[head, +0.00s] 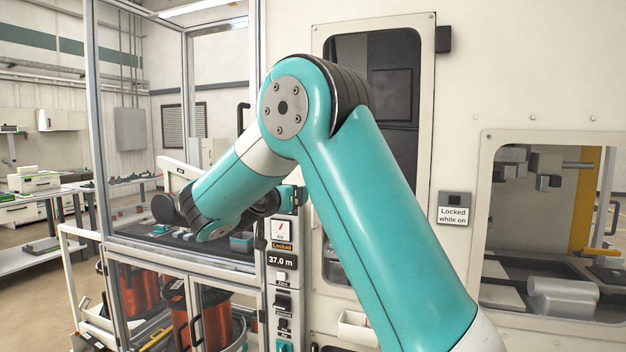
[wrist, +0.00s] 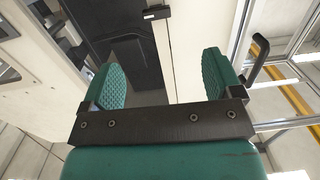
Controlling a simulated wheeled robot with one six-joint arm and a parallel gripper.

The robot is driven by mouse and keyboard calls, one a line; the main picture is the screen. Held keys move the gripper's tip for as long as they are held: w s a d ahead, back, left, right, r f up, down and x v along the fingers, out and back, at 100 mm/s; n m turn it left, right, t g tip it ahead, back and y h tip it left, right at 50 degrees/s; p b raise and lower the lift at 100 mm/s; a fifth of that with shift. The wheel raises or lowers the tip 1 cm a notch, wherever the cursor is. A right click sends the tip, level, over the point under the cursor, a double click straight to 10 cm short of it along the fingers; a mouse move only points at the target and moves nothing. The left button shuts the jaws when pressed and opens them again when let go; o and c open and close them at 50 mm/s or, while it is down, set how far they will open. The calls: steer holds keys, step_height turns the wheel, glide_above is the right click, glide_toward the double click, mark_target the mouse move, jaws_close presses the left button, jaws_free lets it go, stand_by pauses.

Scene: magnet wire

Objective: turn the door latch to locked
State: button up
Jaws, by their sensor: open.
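My gripper (wrist: 163,75) is open in the wrist view, with two ribbed green fingers wide apart and nothing between them. In the head view my arm bends down to the left and its end lies near the narrow control column, mostly hidden. I cannot clearly pick out the door latch. A black bar handle (wrist: 260,60) shows right of the right finger in the wrist view, apart from it. A black handle (head: 242,118) also stands on the glazed enclosure's frame in the head view. An orange "Locked" display (head: 282,246) is lit on the column.
The column also carries a "37.0 m" display (head: 282,261) and several switches. A "Locked while on" sign (head: 453,215) is on the pale machine wall at right. Copper wire spools (head: 205,322) stand low in the glazed enclosure. A workbench (head: 45,195) is at far left.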

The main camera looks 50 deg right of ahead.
steer(key=shift+m+h, duration=0.3)
steer(key=shift+h, duration=0.1)
steer(key=p+x, duration=0.2)
steer(key=x, duration=0.4)
steer(key=p+x, duration=0.2)
steer(key=x, duration=0.4)
steer(key=r+p+x, duration=0.1)
steer(key=p+x, duration=0.2)
steer(key=x, duration=0.3)
steer(key=shift+s, duration=0.3)
steer(key=shift+c, duration=0.2)
steer(key=c, duration=0.9)
